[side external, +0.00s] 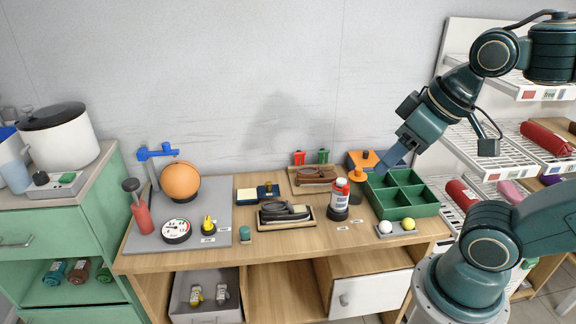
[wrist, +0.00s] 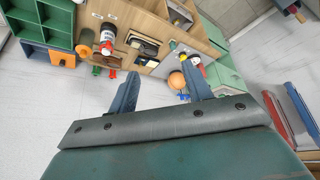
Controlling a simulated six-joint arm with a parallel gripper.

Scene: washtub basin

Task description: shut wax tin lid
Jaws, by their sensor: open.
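A small dark-blue box with a pale yellow filling (side external: 247,195) lies on the wooden table, left of centre; it looks like the wax tin. A dark blue part with a gold-coloured piece stands at its right and may be the raised lid; I cannot tell for sure. My gripper (side external: 388,163) is high above the right side of the table, over the green divided tray, well away from the tin. In the wrist view my gripper (wrist: 162,90) has its two fingers wide apart with nothing between them.
The green divided tray (side external: 419,207), a red-and-white bottle (side external: 339,193) and a dark object on a wooden tray (side external: 284,213) stand right of the tin. A grey board (side external: 222,222) with an orange ball (side external: 180,180) is at left. A teal cylinder (side external: 244,234) stands in front.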

